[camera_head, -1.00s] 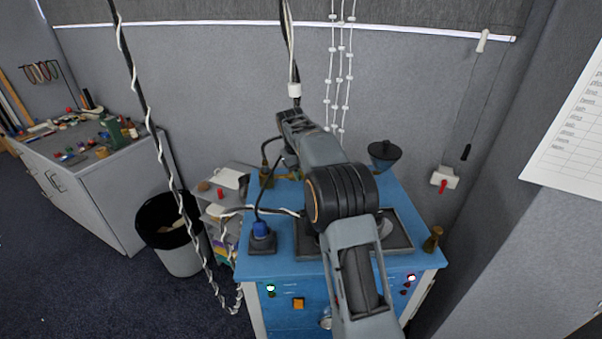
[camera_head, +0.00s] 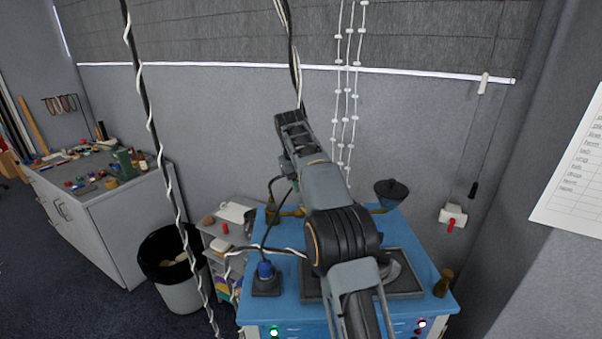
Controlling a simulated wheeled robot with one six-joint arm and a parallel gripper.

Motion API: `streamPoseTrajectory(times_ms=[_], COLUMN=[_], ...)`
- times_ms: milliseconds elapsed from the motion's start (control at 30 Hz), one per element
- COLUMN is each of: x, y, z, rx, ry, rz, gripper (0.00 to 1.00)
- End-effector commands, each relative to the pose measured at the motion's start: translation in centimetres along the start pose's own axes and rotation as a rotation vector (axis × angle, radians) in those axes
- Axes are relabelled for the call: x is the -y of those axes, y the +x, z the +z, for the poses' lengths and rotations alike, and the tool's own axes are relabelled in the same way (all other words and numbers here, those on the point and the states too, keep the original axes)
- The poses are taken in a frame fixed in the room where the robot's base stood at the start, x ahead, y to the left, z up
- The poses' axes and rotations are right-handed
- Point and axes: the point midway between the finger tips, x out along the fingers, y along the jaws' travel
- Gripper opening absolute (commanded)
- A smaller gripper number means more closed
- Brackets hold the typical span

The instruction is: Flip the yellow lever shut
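No clearly yellow lever can be made out. A brass-coloured fitting (camera_head: 272,212) stands at the back left of the blue cabinet top (camera_head: 413,232), partly behind my arm; I cannot tell whether it is the lever. My arm reaches up and away over the cabinet and covers its middle. The dark far end of my arm, where my gripper (camera_head: 291,118) seems to be, shows against the grey wall, above and behind the brass fitting. Its fingers cannot be told apart, and nothing is seen held.
A dark funnel-shaped piece (camera_head: 391,192) stands at the cabinet's back right, a brass knob (camera_head: 443,283) at its right edge. Hanging cords and a wrapped pole (camera_head: 160,150) cross the view. A bin (camera_head: 172,265) stands left.

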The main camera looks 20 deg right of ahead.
Motion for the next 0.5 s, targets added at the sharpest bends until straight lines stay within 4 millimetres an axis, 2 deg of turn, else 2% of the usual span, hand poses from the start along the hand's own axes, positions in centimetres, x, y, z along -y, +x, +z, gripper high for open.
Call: streamPoseTrajectory(times_ms=[100,200,500], x=[0.1,0.0,0.0], y=[-1.8,-2.5,-3.0], z=[0.1,0.0,0.0], rx=[0.002,0.0,-0.001], ry=[0.0,0.0,0.0], rz=[0.0,0.0,0.0], gripper=[0.41,0.41,0.41])
